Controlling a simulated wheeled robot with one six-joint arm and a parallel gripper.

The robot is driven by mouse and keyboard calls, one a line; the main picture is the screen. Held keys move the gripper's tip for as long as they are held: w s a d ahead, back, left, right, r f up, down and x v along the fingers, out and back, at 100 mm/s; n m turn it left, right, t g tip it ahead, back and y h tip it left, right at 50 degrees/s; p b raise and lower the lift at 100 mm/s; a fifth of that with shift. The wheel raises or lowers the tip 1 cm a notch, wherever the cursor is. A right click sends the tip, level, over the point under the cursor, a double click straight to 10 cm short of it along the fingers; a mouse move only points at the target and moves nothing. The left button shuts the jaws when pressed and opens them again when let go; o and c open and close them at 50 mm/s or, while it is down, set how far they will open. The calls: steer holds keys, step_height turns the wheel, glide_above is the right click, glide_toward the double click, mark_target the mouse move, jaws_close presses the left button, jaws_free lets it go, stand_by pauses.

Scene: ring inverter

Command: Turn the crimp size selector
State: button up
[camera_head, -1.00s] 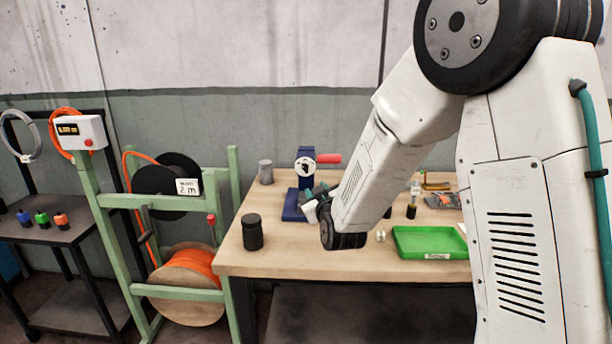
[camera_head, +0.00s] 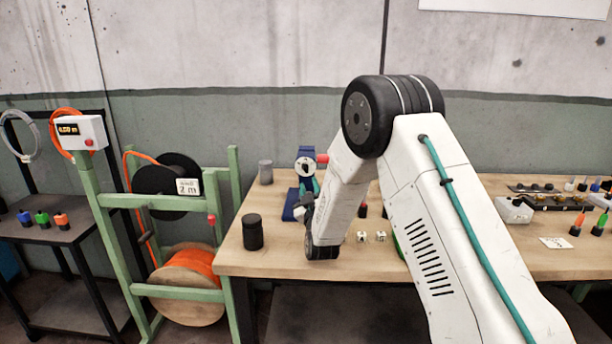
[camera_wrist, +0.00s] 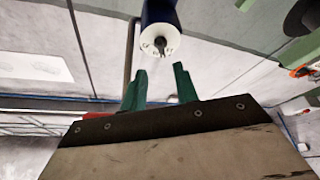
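The blue crimp press (camera_head: 306,152) stands at the back left of the bench. The round white dial (camera_head: 305,165) with a dark centre faces me, and a red handle (camera_head: 322,158) sticks out to its right. In the wrist view the white dial (camera_wrist: 160,40) shows as the end face of a dark blue cylinder, just beyond the fingertips. My gripper (camera_head: 311,187) is close in front of and below the dial. Its two green fingers are apart with nothing between them in the wrist view (camera_wrist: 160,80). My forearm hides part of the press's right side.
A black jar (camera_head: 252,232) stands at the bench's front left and a grey cylinder (camera_head: 265,172) behind it. Two small white pieces (camera_head: 370,237) lie right of my wrist. My arm covers the bench middle. A green cable-reel rack (camera_head: 190,203) stands left of the bench.

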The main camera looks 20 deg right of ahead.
mark_target(306, 171)
steer(key=x, duration=0.7)
steer(key=shift+w+f, duration=0.1)
steer(key=shift+f, duration=0.15)
jaws_close()
